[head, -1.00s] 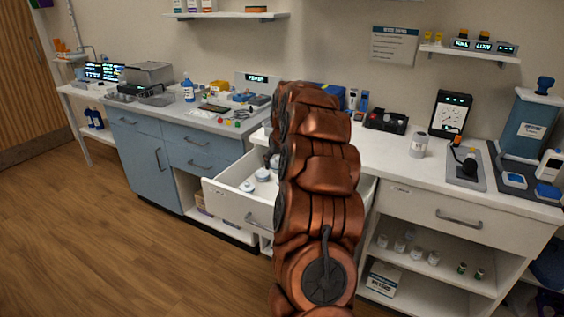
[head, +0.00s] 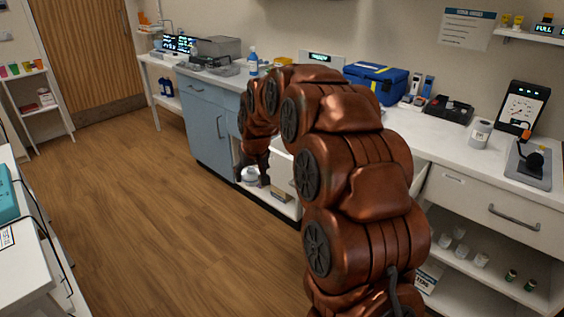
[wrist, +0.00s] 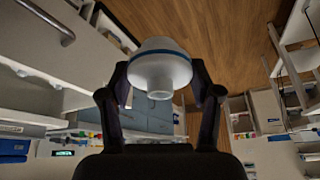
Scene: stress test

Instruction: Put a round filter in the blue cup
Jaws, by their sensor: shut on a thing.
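In the wrist view my gripper (wrist: 160,95) is shut on a round filter (wrist: 160,68), a white disc with a blue band around its rim and a short spout toward me. In the head view my gripper (head: 250,163) hangs low in front of the counters, with the white filter (head: 250,177) at its tips, apart from any surface. Several small coloured cups (head: 26,68) stand on a white shelf at the far left; I cannot tell which one is blue.
My arm hides much of the white counter (head: 456,150) and its drawers. A blue case (head: 376,82) and a gauge device (head: 525,108) stand on it. Open wood floor (head: 140,190) lies to the left. A white table (head: 30,262) edges in at lower left.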

